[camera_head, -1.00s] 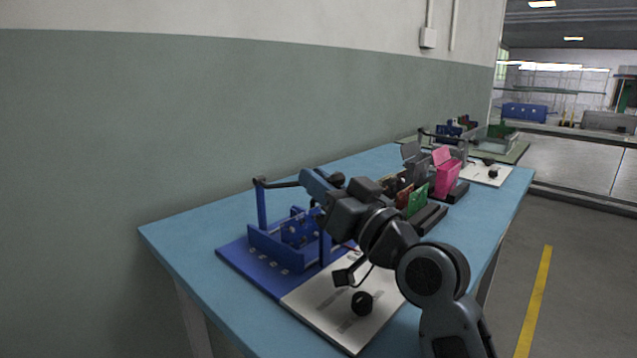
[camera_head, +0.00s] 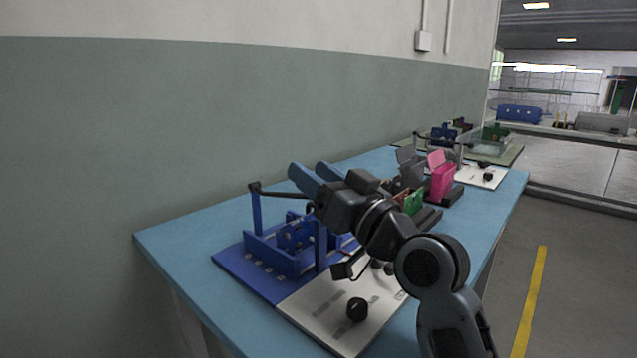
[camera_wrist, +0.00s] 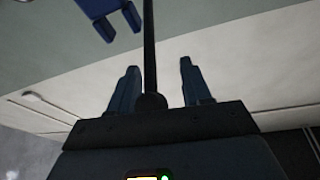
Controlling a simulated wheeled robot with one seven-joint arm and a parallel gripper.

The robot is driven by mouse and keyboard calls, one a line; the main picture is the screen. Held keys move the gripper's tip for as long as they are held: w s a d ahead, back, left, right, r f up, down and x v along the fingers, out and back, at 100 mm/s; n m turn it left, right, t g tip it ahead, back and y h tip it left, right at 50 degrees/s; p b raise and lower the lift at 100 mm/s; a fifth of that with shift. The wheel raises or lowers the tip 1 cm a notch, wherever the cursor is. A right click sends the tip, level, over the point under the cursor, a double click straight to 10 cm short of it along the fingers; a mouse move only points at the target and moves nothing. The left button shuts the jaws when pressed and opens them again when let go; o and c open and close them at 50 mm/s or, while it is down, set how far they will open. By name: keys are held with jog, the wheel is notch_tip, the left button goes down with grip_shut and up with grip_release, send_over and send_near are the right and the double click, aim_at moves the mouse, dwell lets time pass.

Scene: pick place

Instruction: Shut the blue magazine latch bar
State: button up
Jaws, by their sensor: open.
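The blue magazine fixture (camera_head: 281,257) stands on a blue base plate at the near end of the table. Its dark latch bar (camera_head: 287,194) extends rightward, nearly level, from the top of the left blue post (camera_head: 257,211). My gripper (camera_head: 312,173) is open at the bar's far end, its two blue fingers apart. In the wrist view the bar (camera_wrist: 150,52) runs between the open fingers, with a dark round knob (camera_wrist: 151,104) near the palm. I see no clear finger contact with the bar. My gripper hides the bar's end in the head view, so its seating cannot be told.
A white panel (camera_head: 322,310) with a black knob (camera_head: 357,309) lies in front of the fixture. Green and pink holders (camera_head: 441,181) stand farther along the blue table (camera_head: 180,240). The wall runs behind the table. The near left corner of the table is clear.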

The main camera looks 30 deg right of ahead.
jog(key=s+d+r+p, duration=0.2)
jog(key=s+d+r, duration=0.4)
jog(key=d+r, duration=0.3)
jog(key=shift+s+d, duration=0.3)
jog(key=shift+d, duration=0.2)
